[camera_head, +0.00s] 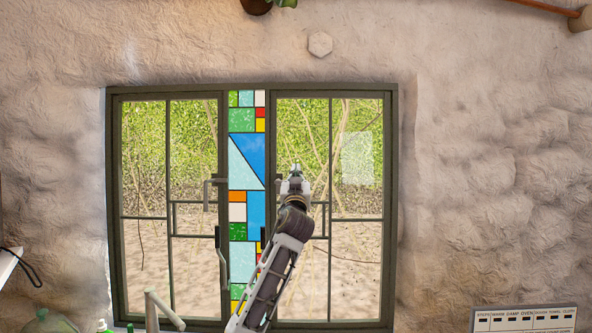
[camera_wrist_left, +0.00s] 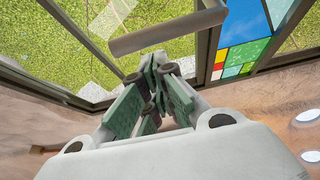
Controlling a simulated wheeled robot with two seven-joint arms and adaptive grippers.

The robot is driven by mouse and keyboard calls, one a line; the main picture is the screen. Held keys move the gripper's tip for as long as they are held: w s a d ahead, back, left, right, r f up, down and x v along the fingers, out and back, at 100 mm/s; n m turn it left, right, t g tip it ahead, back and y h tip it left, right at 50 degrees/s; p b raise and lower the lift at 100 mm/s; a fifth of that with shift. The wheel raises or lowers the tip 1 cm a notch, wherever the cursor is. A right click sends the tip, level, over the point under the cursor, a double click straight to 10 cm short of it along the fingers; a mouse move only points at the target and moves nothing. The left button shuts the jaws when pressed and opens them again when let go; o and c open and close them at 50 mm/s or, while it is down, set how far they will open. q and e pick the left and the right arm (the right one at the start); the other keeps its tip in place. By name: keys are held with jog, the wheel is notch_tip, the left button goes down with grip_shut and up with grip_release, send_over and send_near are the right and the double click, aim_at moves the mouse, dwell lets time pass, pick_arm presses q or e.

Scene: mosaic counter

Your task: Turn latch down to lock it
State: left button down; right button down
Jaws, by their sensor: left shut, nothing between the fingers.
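The window has two dark-framed casements with latch handles. On the left casement, a small bent dark latch (camera_head: 207,194) sits at mid height and a longer handle (camera_head: 222,262) hangs below it. On the right casement, my left gripper (camera_head: 295,170) is in front of the inner frame and hides most of any latch there. In the left wrist view, a grey latch bar (camera_wrist_left: 170,29) crosses just beyond the fingertips, slightly tilted. My left gripper (camera_wrist_left: 158,66) is shut and empty; whether it touches the bar I cannot tell. My right gripper is not in view.
A stained-glass strip (camera_head: 241,120) stands between the casements. Rough plaster walls surround the window. A faucet (camera_head: 158,308) rises at the bottom left, near a green bottle (camera_head: 102,326). A labelled panel (camera_head: 525,319) is at the bottom right.

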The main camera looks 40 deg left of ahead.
pick_arm(q)
jog(key=shift+f, duration=0.25)
dwell(0.5)
